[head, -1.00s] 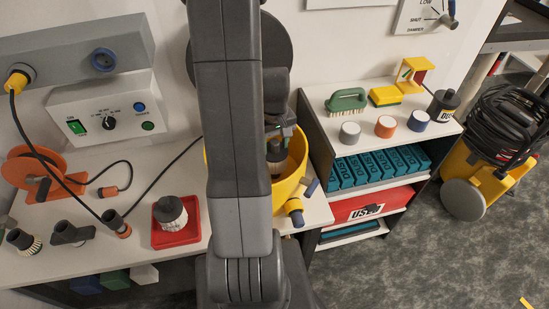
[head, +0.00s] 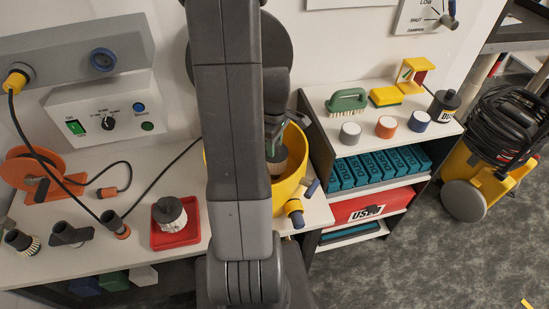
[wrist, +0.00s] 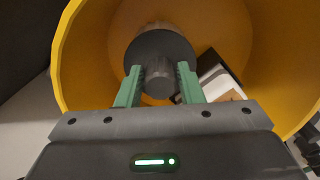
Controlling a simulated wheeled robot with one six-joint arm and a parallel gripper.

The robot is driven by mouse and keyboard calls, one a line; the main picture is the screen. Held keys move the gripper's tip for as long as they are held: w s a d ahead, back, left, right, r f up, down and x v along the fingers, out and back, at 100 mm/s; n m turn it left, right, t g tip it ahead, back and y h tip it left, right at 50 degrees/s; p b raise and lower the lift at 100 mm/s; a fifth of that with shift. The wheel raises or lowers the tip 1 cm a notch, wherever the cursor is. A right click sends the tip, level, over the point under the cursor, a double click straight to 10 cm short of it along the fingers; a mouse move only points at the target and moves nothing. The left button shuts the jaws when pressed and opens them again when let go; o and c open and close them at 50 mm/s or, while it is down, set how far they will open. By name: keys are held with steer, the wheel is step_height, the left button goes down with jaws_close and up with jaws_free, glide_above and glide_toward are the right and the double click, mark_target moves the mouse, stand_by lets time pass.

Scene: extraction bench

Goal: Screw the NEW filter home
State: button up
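The yellow canister (head: 291,185) stands open on the bench, partly hidden by my arm. A filter sits upright inside it; its dark round cap (wrist: 160,49) and grey knob (wrist: 159,78) show in the wrist view, and a pale part of its body (head: 277,162) shows in the head view. My gripper (wrist: 160,80) points down into the canister. Its green fingers stand on both sides of the knob and appear closed on it. The filter's lower end and thread are hidden.
A white and dark object (wrist: 215,75) shows beside the filter in the wrist view. A shelf unit (head: 318,125) with teal boxes stands to the right. Nozzles (head: 66,234) and an orange reel (head: 32,172) are on the left bench.

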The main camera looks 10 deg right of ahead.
steer(key=c, duration=0.6)
steer(key=m, duration=0.7)
steer(key=m+b, duration=0.1)
steer(key=m, duration=0.5)
steer(key=shift+f, duration=0.1)
steer(key=m, duration=0.4)
steer(key=shift+m, duration=0.4)
steer(key=m, duration=0.9)
steer(key=shift+m, duration=0.4)
